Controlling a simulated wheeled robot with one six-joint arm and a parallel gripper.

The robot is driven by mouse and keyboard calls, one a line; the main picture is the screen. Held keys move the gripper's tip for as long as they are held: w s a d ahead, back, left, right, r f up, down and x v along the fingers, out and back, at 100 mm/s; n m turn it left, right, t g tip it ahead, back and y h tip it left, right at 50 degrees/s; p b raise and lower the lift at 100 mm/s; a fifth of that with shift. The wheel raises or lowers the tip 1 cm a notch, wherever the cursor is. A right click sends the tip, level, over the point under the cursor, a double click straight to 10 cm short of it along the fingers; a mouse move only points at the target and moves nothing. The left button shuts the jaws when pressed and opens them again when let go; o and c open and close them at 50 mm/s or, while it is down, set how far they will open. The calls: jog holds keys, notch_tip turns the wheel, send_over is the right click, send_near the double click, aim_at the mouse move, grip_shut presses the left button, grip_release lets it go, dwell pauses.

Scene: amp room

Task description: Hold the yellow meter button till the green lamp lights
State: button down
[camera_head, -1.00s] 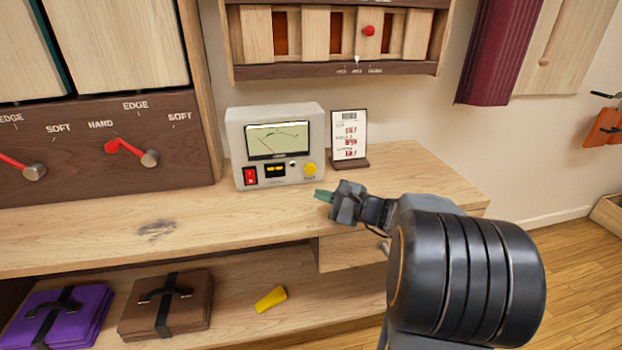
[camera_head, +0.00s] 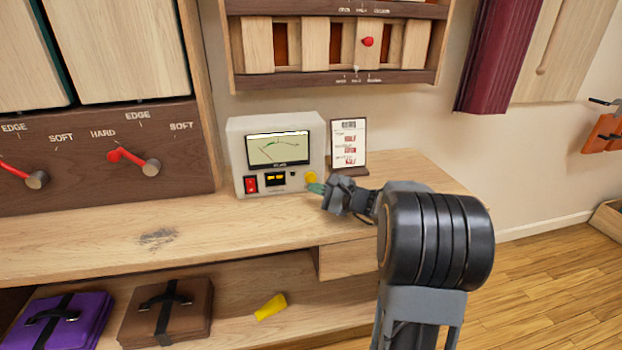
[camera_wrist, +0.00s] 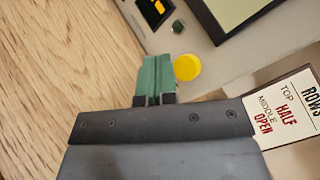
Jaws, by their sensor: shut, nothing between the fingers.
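The grey meter box (camera_head: 238,150) stands on the wooden counter against the wall. Its round yellow button (camera_head: 311,177) is at the lower right of its front; it also shows in the wrist view (camera_wrist: 187,67). A small dark green lamp (camera_wrist: 178,26) sits near the button and looks unlit. My gripper (camera_head: 315,188) is shut and empty, its green fingertips close to the button and partly overlapping its lower edge in the head view. In the wrist view the fingertips (camera_wrist: 155,62) are just left of the button. I cannot tell whether they touch it.
A red rocker switch (camera_head: 251,184) is on the meter's left. A small card stand (camera_head: 348,145) stands just right of the meter, close to my gripper. The counter (camera_head: 200,222) is clear in front. A yellow wedge (camera_head: 270,307) and cases lie on the shelf below.

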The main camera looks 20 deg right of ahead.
jog(key=shift+w+d, duration=0.15)
jog(key=shift+w, duration=0.75)
jog(key=shift+w+d, duration=0.2)
jog(key=shift+w, duration=0.7)
dwell(2.3)
jog(key=shift+s, duration=0.1)
dwell(2.9)
jog(key=shift+s+a+b, duration=0.2)
jog(key=shift+s+b, duration=0.3)
jog(key=shift+s, duration=0.35)
